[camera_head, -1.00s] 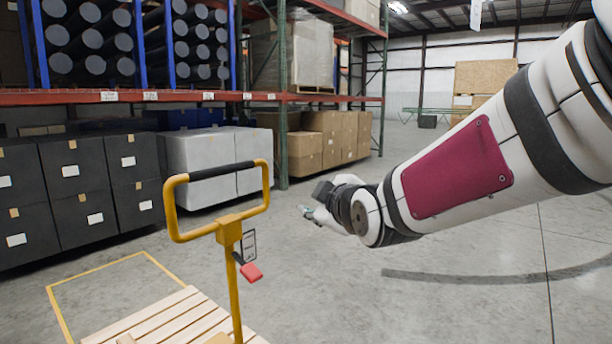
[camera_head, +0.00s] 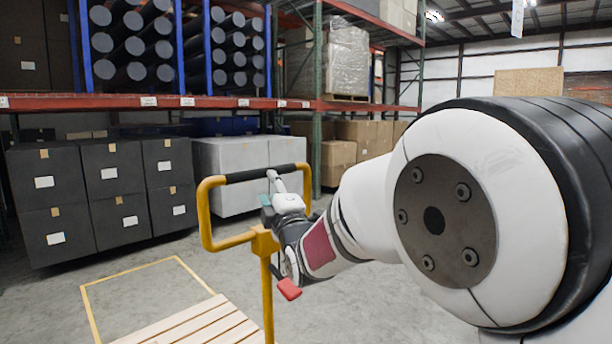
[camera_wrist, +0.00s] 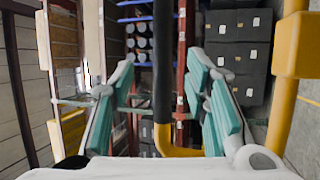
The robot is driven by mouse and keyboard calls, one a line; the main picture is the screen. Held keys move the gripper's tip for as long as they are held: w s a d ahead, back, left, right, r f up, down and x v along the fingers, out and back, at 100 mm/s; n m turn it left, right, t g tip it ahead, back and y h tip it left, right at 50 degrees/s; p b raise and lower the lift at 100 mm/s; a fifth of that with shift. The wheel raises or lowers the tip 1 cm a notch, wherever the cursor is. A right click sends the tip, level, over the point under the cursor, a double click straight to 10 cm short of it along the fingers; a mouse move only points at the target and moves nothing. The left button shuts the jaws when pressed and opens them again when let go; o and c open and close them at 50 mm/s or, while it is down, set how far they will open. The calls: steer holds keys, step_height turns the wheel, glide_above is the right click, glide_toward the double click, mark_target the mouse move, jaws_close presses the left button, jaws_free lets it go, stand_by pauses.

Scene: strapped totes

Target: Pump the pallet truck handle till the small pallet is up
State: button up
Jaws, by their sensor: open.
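The pallet truck handle (camera_head: 203,215) is a yellow loop with a black grip bar (camera_head: 248,175) across its top. It stands upright. My gripper (camera_head: 269,186) is at the right half of the loop, just below the grip bar. In the wrist view, the black grip bar (camera_wrist: 163,60) runs between the two open teal-padded fingers (camera_wrist: 160,108), with a gap on each side. A red lever (camera_head: 289,289) hangs below the loop, partly behind my arm. The small pallet (camera_head: 190,328), with pale wooden slats, is at the bottom edge, mostly cut off; its height cannot be told.
A yellow floor outline (camera_head: 131,272) lies around the pallet's far side. Black boxes (camera_head: 112,180) and grey totes (camera_head: 232,155) stand under the rack's red beam (camera_head: 60,103). Bare concrete lies between the handle and the boxes.

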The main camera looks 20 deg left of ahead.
mark_target(263, 173)
steer(key=shift+x, duration=3.95)
jaws_close()
